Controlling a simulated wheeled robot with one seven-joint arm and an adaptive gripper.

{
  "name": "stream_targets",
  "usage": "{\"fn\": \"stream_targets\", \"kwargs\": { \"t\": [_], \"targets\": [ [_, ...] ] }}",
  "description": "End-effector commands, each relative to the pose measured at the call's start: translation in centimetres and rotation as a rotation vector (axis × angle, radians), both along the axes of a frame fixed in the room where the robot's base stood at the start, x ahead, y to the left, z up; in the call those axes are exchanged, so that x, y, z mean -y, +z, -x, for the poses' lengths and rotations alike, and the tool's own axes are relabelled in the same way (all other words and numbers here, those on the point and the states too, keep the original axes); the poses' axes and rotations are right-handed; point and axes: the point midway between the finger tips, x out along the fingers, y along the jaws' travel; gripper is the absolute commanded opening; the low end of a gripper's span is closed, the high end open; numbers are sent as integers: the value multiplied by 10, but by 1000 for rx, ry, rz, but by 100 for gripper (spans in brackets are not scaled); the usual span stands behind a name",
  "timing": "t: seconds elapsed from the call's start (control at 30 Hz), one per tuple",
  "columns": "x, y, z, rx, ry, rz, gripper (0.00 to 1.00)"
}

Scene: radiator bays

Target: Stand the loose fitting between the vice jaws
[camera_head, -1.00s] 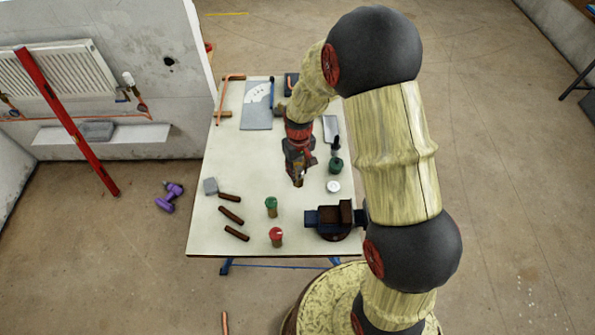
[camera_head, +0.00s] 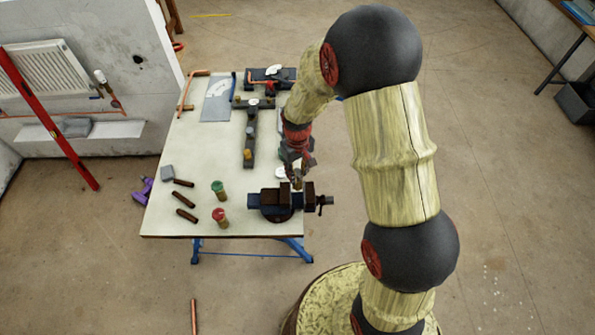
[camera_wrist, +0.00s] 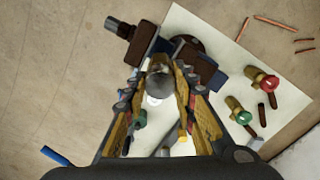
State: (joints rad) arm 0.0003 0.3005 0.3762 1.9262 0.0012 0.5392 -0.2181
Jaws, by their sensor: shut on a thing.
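The vice (camera_head: 268,200) is bolted near the front right of the table, its jaws apart; it also shows in the wrist view (camera_wrist: 207,72) with dark brown jaw blocks. My gripper (camera_head: 297,178) is just above and behind the jaws and appears in the wrist view (camera_wrist: 160,92) with both fingers around a thing. That thing, the fitting (camera_wrist: 160,84), looks grey and rounded from above. In the head view its lower end is small and hard to tell apart from the fingers and jaws. Whether it touches the vice cannot be told.
A green-capped valve (camera_head: 218,188) and a red-capped valve (camera_head: 220,216) stand left of the vice. A dark T-shaped tool (camera_head: 249,140) and a grey plate (camera_head: 216,103) lie farther back.

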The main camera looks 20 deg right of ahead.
Motion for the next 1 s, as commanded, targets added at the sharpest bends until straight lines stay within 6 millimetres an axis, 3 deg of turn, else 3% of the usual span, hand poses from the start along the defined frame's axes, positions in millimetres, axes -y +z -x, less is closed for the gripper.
{"fn": "stream_targets", "kwargs": {
  "t": [1.0],
  "targets": [
    [0,-73,0,0,0,0,0]
  ]
}}
